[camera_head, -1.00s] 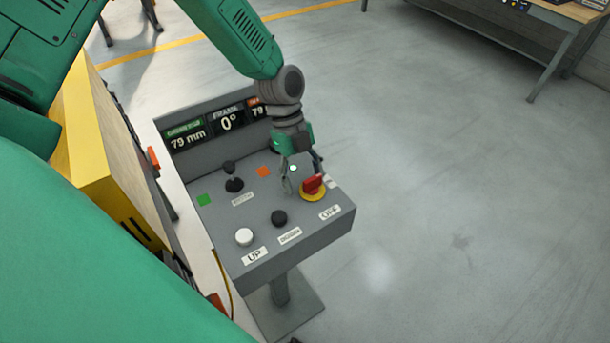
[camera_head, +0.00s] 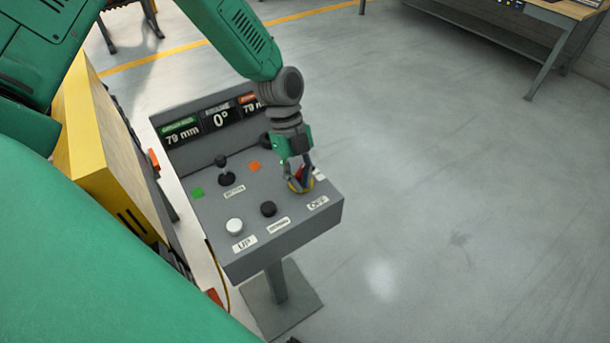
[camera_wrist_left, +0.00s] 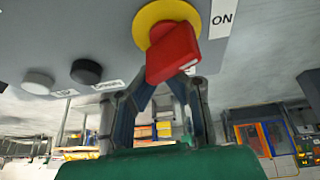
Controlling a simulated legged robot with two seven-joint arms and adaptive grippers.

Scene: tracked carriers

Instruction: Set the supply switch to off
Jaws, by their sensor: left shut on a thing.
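The supply switch is a red handle (camera_wrist_left: 173,53) on a yellow round base (camera_wrist_left: 150,20), set on a grey sloped control panel (camera_head: 290,228). In the head view the yellow base (camera_head: 297,187) sits at the panel's right side, by an OFF label (camera_head: 318,203). An ON label (camera_wrist_left: 222,18) shows beside the switch in the wrist view. My left gripper (camera_head: 301,178) is shut on the red handle from above and hides most of it in the head view. The handle's exact setting is hard to tell. My right gripper is not in view.
The panel also carries a white button (camera_head: 234,226) by an UP label, a black button (camera_head: 268,209) and a black lever (camera_head: 226,172). Displays (camera_head: 220,119) read 79 mm and 0°. A yellow-sided load (camera_head: 110,170) stands close on the left. The floor to the right is clear.

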